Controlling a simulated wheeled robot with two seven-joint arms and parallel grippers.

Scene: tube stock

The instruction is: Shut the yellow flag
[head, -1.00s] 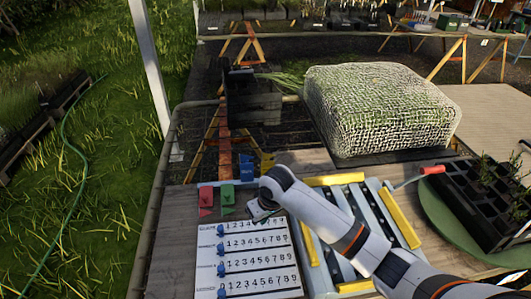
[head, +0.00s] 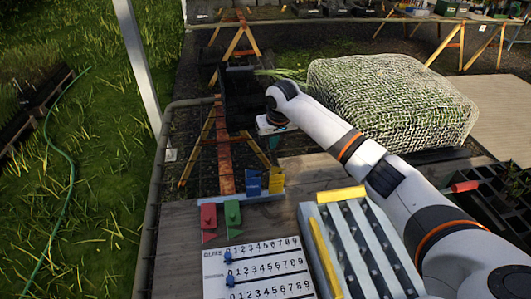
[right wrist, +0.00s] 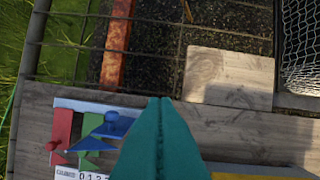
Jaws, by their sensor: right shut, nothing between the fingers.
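The yellow flag (head: 276,181) stands upright at the right end of a pale strip (head: 262,196) at the back of the bench. A blue flag (head: 253,183) stands upright beside it. A red flag (head: 208,215) and a green flag (head: 232,213) lie lower to their left. My right gripper (head: 272,129) is shut and empty, raised beyond the flags and apart from them. Its teal fingers (right wrist: 158,130) fill the lower middle of the right wrist view; the yellow flag cannot be made out there. The blue flag (right wrist: 113,125) shows left of the fingers. My left gripper is out of view.
A white number board (head: 262,268) with blue sliders lies in front of the flags. A grey rack with yellow bars (head: 327,252) stands right of it. A netted green block (head: 390,100) sits behind on the right. Bare wood (head: 180,240) lies left of the board.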

